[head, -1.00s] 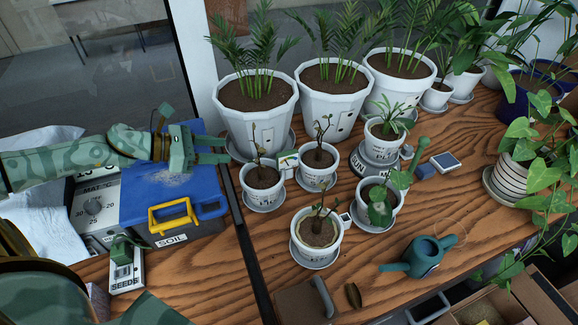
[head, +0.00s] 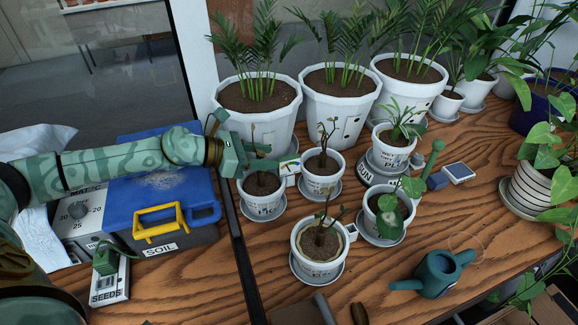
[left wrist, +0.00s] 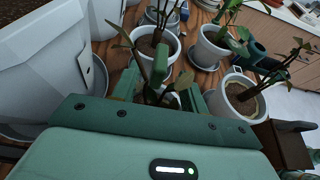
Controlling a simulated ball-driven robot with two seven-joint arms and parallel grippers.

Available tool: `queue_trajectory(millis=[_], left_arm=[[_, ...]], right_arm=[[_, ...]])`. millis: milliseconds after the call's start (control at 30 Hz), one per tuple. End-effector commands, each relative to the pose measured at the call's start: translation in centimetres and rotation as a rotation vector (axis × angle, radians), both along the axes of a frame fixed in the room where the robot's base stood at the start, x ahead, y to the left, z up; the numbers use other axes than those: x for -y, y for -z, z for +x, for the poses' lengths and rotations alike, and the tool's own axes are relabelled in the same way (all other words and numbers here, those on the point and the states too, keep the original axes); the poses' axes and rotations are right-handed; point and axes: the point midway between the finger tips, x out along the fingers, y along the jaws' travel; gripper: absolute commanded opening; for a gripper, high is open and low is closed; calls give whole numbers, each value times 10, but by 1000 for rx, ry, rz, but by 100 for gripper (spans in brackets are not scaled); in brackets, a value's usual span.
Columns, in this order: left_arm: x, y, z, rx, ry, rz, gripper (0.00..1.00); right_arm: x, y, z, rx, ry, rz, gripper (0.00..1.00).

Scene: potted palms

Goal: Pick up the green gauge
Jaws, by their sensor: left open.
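A small square gauge with a pale, multicoloured face (head: 288,165) stands between two small white pots in the head view. I cannot tell for sure that this is the green gauge. My left gripper (head: 262,158) is open and just left of it, over the small pot at the left (head: 262,196). Its fingers partly cover that pot's seedling. In the left wrist view my fingers (left wrist: 160,92) straddle stems and a green upright shape (left wrist: 160,64), which may be the gauge. No hold on anything shows. My right gripper is not in view.
Several large palm pots (head: 338,105) stand close behind. Small potted seedlings (head: 320,252) crowd the wooden table. A teal watering can (head: 437,272) stands at the front right. A blue soil case (head: 160,196) and a seeds box (head: 108,285) lie at the left.

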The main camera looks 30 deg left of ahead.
Motion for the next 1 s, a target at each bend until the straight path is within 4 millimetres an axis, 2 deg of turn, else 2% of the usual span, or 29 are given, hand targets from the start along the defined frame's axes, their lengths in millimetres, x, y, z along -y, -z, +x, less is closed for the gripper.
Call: queue_trajectory(millis=[100, 200, 467, 500, 633, 667, 1000], left_arm=[[15, 6, 13, 3, 2, -3, 44], [22, 12, 22, 2, 0, -2, 44], [25, 15, 25, 0, 1, -1, 44], [25, 15, 25, 0, 1, -1, 41], [25, 15, 25, 0, 1, 0, 5], [25, 15, 25, 0, 1, 0, 0], [25, 13, 25, 0, 1, -1, 0]], right_arm=[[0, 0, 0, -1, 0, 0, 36], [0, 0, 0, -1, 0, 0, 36], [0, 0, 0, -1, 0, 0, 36], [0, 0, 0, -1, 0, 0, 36], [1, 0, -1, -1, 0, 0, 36], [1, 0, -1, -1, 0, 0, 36], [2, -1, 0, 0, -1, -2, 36]])
